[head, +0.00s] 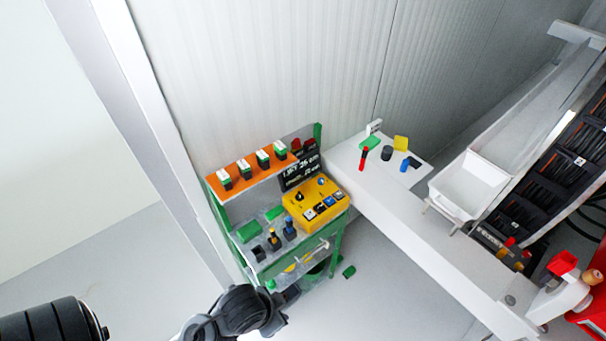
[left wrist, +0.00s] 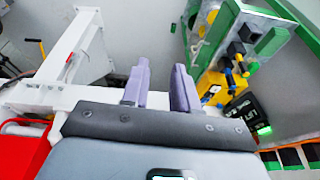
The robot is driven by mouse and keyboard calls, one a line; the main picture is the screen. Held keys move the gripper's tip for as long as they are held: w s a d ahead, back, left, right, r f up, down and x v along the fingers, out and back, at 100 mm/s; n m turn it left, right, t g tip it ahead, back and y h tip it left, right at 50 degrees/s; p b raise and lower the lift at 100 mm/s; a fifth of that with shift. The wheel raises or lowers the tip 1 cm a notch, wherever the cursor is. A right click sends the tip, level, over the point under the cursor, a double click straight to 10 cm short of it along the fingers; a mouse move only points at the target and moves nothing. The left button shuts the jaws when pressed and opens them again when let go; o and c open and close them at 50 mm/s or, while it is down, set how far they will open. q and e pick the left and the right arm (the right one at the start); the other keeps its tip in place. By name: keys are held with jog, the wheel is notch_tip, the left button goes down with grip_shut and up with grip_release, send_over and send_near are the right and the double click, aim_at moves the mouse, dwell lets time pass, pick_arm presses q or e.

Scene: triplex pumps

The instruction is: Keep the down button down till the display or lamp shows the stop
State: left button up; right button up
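A yellow control box (head: 298,212) sits on the right end of the green-framed workbench (head: 265,268). It carries a row of small black, white and blue buttons (head: 321,208), plus a black knob and a blue knob behind them. I cannot read which button is down. A black display (head: 300,173) with white text stands behind the box; the text looks like a lift reading, too small to read surely. My left gripper (head: 290,294) is low at the bench's front edge, apart from the box. In the left wrist view its two fingers (left wrist: 160,88) are spread and empty. My right gripper is out of view.
An orange shelf (head: 250,171) with several green-white items runs along the bench's back. Black, yellow and blue upright pieces (head: 274,238) stand on the bench. A white beam (head: 400,228) lies right of it, with a white tub (head: 468,186) beyond.

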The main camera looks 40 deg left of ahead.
pick_arm(q)
grip_shut()
dwell(1.3)
